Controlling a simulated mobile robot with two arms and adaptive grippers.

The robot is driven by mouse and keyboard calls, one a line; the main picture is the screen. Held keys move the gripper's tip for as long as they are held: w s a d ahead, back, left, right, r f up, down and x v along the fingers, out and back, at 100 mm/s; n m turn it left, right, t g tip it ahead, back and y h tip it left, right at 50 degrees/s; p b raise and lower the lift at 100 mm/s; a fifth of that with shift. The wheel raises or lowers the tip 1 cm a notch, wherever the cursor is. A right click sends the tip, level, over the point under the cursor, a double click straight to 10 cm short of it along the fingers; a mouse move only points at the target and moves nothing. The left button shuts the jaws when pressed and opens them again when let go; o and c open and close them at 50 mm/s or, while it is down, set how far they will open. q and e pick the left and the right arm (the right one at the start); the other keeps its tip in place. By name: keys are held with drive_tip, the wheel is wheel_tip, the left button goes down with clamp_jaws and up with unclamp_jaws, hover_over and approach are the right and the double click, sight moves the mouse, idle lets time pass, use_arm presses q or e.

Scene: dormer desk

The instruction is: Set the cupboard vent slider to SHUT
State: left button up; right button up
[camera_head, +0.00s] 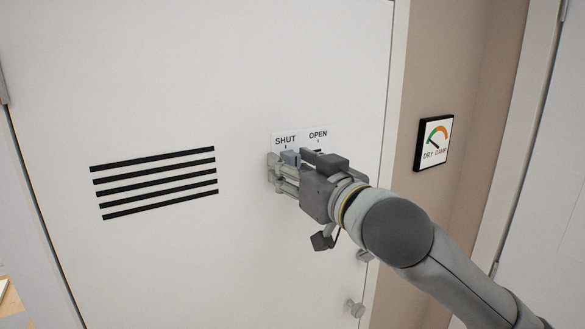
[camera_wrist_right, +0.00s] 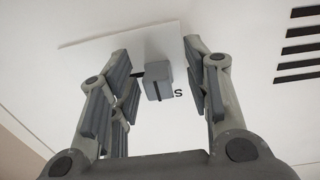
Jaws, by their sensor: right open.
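The vent slider's white label plate (camera_head: 299,136) is on the pale cupboard door, with SHUT at left and OPEN at right. The slider's grey block knob (camera_wrist_right: 157,77) stands out between my right gripper's fingers in the right wrist view. In the head view the knob (camera_head: 290,157) appears below SHUT, partly hidden by the fingers. A dark bit of slot (camera_head: 318,151) shows under OPEN. My right gripper (camera_head: 291,167) is open around the knob, with gaps on both sides in the right wrist view (camera_wrist_right: 158,62). My left gripper is out of view.
Black vent slats (camera_head: 157,182) are on the door left of the slider. A DRY/DAMP dial (camera_head: 434,143) hangs on the wall at right. A round knob (camera_head: 355,308) is low on the door. The door surface around the plate is otherwise clear.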

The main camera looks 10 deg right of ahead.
drive_tip(key=v, duration=0.7)
drive_tip(key=shift+s, duration=0.2)
drive_tip(key=shift+a, duration=0.2)
